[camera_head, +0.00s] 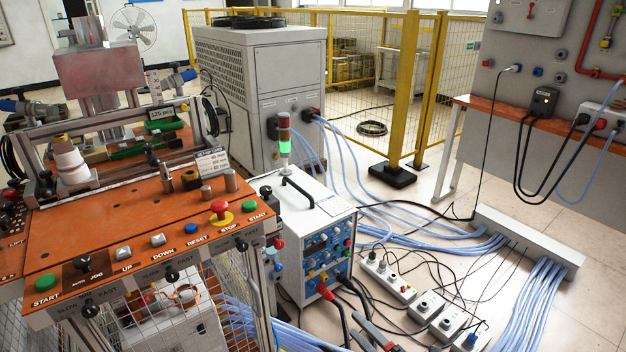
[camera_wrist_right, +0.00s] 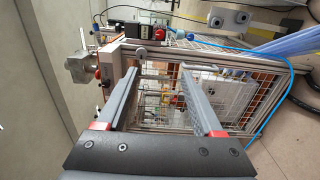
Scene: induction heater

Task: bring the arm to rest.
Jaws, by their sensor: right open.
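My right gripper (camera_head: 372,331) shows only in part at the bottom edge of the head view, low in front of the white power unit (camera_head: 318,225). In the right wrist view, its two long grey fingers (camera_wrist_right: 158,73) stand wide apart with red parts near their bases. Nothing is held between them. Beyond the fingers, the wire-mesh side of the machine frame (camera_wrist_right: 160,105) fills the middle of the view. I cannot tell from these views whether the fingers touch anything. My left gripper is not in view.
The orange control bench (camera_head: 130,225) with buttons stands at left. Power strips (camera_head: 388,278) and blue cables (camera_head: 530,300) cover the floor at right. A grey cabinet (camera_head: 262,90) and yellow fence (camera_head: 405,90) stand behind. Some bare floor shows at far right.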

